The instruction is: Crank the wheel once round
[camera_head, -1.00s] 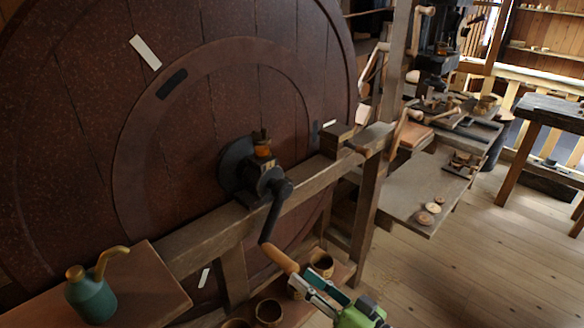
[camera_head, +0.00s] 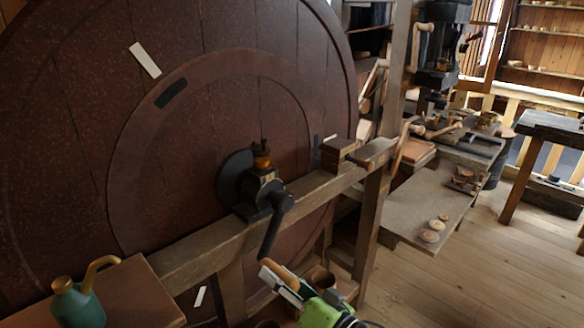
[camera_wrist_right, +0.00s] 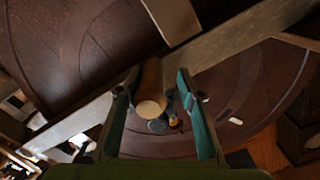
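The large dark red wheel (camera_head: 215,120) stands upright at the left of the head view. A black crank arm (camera_head: 272,228) hangs down from its hub (camera_head: 245,185). The wooden crank handle (camera_head: 283,272) sticks out from the arm's lower end. My right gripper (camera_head: 284,282) is at the handle. In the wrist view, the handle's pale round end (camera_wrist_right: 150,109) lies between my two spread teal fingers (camera_wrist_right: 160,90), nearer the left finger, with a gap at the right one. My left gripper is in neither view.
A wooden beam (camera_head: 190,258) crosses in front of the wheel. A teal can with a brass spout (camera_head: 78,303) stands on a board at lower left. A bench (camera_head: 410,215) with small discs is at the right, with open floor beyond.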

